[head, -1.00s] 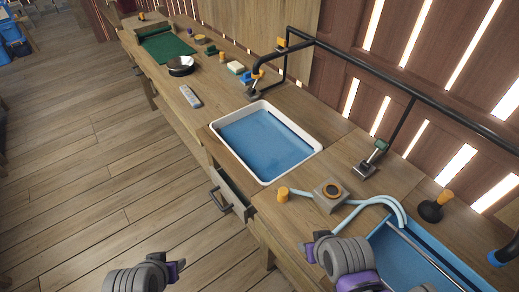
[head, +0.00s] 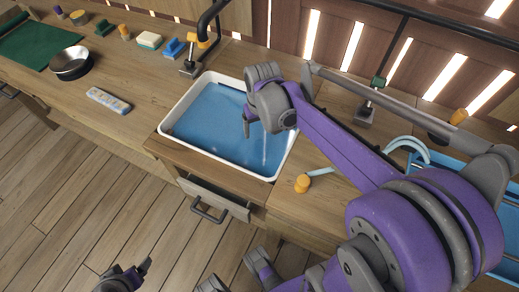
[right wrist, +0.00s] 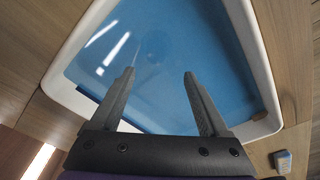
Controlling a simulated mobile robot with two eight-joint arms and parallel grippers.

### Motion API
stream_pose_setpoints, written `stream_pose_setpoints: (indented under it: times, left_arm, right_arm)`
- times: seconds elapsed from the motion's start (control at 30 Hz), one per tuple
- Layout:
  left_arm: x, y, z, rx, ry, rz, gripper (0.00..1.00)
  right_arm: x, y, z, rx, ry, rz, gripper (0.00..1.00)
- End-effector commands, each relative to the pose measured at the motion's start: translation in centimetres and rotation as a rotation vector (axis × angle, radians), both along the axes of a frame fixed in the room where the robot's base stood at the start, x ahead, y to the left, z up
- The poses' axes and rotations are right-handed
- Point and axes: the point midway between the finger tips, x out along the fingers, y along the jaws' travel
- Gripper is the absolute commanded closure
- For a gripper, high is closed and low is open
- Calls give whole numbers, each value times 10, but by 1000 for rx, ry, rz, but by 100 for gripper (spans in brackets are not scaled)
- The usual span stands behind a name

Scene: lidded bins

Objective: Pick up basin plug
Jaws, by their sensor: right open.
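The white-rimmed basin (head: 176,107) holds blue water and is set in the wooden counter. In the right wrist view, a faint small round shape (right wrist: 152,57) under the water may be the basin plug; reflections blur it. My right gripper (head: 254,133) is above the basin with its fingers pointing down. The right wrist view shows its two fingers (right wrist: 160,88) spread apart with nothing between them. My left gripper (head: 138,272) is partly in view at the bottom edge, away from the counter, and its jaw opening is unclear.
A drawer (head: 212,197) below is partly open.

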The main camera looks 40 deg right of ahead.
Motion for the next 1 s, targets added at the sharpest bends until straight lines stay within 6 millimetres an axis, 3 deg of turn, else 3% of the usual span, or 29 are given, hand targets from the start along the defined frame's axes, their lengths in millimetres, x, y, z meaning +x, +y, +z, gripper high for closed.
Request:
stream_pose_setpoints:
  times: [0.23,0.53,0.73,1.0]
  left_arm:
    - [-1,0,-10,0,3,0,15]
    - [-1,0,-16,0,5,0,15]
    - [-1,0,-24,0,8,0,15]
    - [-1,0,-26,0,8,0,15]
  right_arm:
    - [5,-4,-39,2,4,-3,21]
    - [7,-7,-65,1,3,-3,21]
    - [9,-13,-96,1,3,-2,21]
    - [10,-13,-106,1,2,-2,21]
